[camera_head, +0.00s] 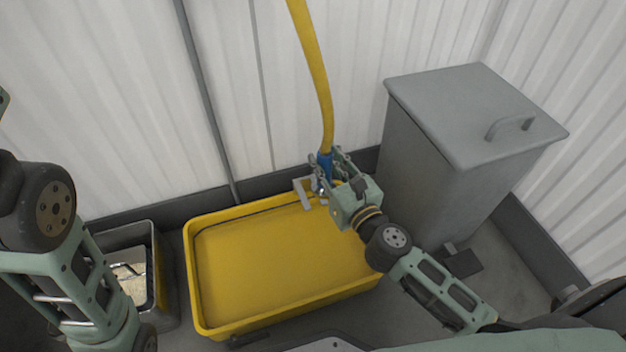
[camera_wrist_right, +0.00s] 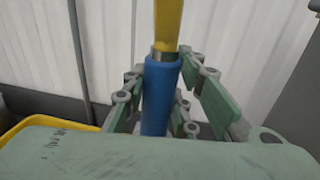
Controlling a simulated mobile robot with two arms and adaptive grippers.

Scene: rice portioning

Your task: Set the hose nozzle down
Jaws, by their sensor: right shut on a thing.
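The hose nozzle has a blue grip (camera_head: 324,163) at the end of a yellow hose (camera_head: 318,75). In the right wrist view the blue grip (camera_wrist_right: 158,95) stands upright between the fingers, with the hose (camera_wrist_right: 167,25) rising from its top. My right gripper (camera_head: 328,172) is shut on the nozzle, over the back right corner of the yellow tub (camera_head: 191,275). The nozzle's lower end is partly hidden by the gripper. My left arm comes in at the left edge of the head view; its gripper does not show clearly.
A grey lidded bin (camera_head: 430,160) with a foot pedal stands right of the tub. A metal container (camera_head: 155,235) with pale contents stands left of it. White corrugated walls with a dark skirting close off the back. Some floor shows at the right.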

